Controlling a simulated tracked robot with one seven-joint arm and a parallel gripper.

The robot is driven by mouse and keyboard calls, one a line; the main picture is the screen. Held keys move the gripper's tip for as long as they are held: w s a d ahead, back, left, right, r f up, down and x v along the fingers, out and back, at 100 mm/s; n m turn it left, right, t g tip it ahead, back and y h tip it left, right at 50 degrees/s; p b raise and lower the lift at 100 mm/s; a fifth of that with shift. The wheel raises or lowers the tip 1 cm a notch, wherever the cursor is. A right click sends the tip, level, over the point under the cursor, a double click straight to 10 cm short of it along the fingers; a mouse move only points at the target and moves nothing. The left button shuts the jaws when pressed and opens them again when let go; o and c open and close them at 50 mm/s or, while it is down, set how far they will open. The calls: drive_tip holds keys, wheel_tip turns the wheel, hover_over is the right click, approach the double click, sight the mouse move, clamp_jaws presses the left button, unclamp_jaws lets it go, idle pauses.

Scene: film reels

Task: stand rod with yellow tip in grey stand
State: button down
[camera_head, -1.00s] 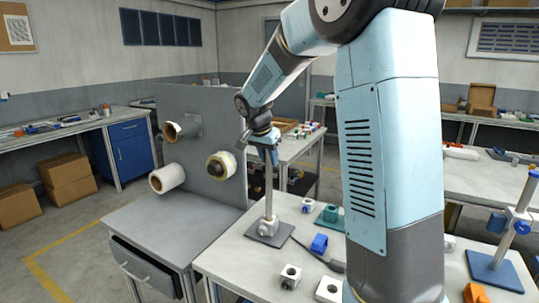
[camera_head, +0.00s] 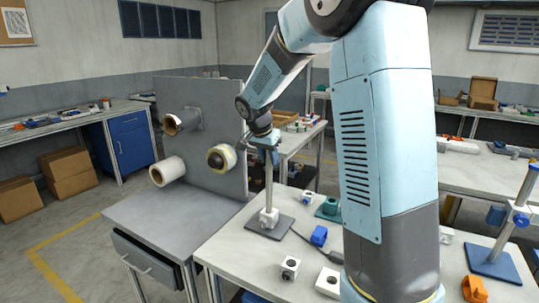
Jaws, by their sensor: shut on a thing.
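The grey stand (camera_head: 277,228) is a flat dark grey plate on the near table, with a whitish block (camera_head: 268,216) on it. A slim grey rod (camera_head: 269,184) stands upright, its lower end at the block. I cannot tell how deep it sits. My gripper (camera_head: 267,147) points down and is shut on the rod's upper part, above the stand. No yellow tip can be made out; the rod's ends are hidden at the gripper and the block.
A grey panel (camera_head: 219,113) with pegs and rolls stands left of the rod. A blue stand (camera_head: 493,264) with a rod is at the right. Several small blocks, a blue one (camera_head: 319,236) and an orange clamp (camera_head: 475,289) lie on the table (camera_head: 222,256). A dark handle lies right of the grey stand.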

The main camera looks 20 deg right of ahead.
drive_tip(key=shift+f, duration=1.1)
drive_tip(key=c, duration=0.8)
unclamp_jaws()
drive_tip(key=shift+o, duration=0.2)
drive_tip(key=v, duration=1.3)
drive_tip(key=shift+a+r, duration=0.25)
drive_tip(key=shift+s, duration=0.1)
drive_tip(key=s+d+n+t+y, duration=0.1)
drive_tip(key=s+n, duration=0.2)
drive_tip(key=s, duration=0.7)
drive_tip(key=s+d+n+y, duration=0.1)
drive_tip(key=s+n, duration=0.2)
drive_tip(key=s, duration=0.8)
drive_tip(key=s+d+f+n+t+y, duration=0.1)
drive_tip(key=s+d+n, duration=0.1)
drive_tip(key=s, duration=0.8)
drive_tip(key=shift+s+n+t, duration=0.2)
drive_tip(key=shift+n+t, duration=0.1)
drive_tip(key=shift+n, duration=0.6)
